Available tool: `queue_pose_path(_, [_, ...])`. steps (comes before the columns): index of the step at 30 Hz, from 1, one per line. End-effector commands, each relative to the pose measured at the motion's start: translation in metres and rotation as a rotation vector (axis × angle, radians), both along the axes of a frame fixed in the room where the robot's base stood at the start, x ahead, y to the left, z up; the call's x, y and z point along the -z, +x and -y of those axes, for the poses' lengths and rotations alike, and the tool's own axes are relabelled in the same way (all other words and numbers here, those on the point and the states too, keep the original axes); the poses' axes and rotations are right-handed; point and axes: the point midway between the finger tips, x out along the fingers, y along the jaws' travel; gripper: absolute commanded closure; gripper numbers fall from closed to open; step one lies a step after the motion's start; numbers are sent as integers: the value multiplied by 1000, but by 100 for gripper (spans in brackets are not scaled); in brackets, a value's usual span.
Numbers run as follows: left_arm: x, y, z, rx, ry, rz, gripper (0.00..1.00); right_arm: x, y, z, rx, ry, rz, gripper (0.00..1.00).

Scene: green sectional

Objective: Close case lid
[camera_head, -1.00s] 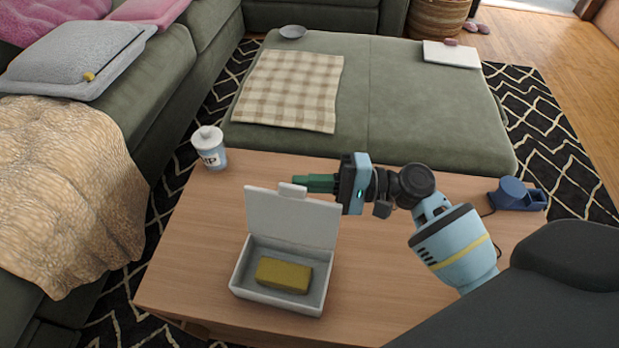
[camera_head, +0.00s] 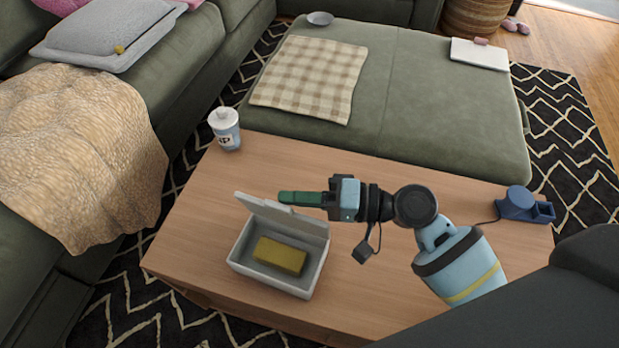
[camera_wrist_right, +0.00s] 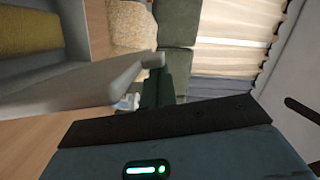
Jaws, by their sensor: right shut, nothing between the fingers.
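The white case (camera_head: 273,283) sits on the wooden table with a yellow block (camera_head: 279,254) inside it. Its lid (camera_head: 282,219) is partly lowered, tilted up over the back of the case. My right gripper (camera_head: 284,198) is shut and empty, its green fingers pointing left at the lid's upper edge and appearing to touch it. In the right wrist view the lid (camera_wrist_right: 75,88) runs beside the fingers (camera_wrist_right: 158,88), and the yellow block (camera_wrist_right: 28,28) shows at upper left. My left gripper is in neither view.
The wooden table (camera_head: 350,280) also holds a white cup (camera_head: 225,131) at the back left and a blue holder (camera_head: 523,205) with a cable at the right. A green ottoman (camera_head: 430,110) stands behind the table. The table's middle back is clear.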

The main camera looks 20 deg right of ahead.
Motion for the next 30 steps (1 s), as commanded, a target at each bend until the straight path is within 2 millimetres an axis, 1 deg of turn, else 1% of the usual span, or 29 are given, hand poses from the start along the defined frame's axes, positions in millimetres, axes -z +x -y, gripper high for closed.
queue_pose_path(1, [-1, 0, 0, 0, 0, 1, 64, 0, -6, -4, -3, -30, 33, 100])
queue_pose_path(8, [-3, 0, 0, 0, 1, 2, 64, 8, -29, -22, -2, -168, 204, 100])
queue_pose_path(17, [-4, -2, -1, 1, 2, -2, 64, 26, -55, -44, -2, -347, 424, 100])
queue_pose_path(24, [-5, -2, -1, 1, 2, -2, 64, 47, -73, -58, -3, -492, 601, 100])
queue_pose_path(30, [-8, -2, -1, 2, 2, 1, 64, 67, -84, -68, -2, -608, 744, 100])
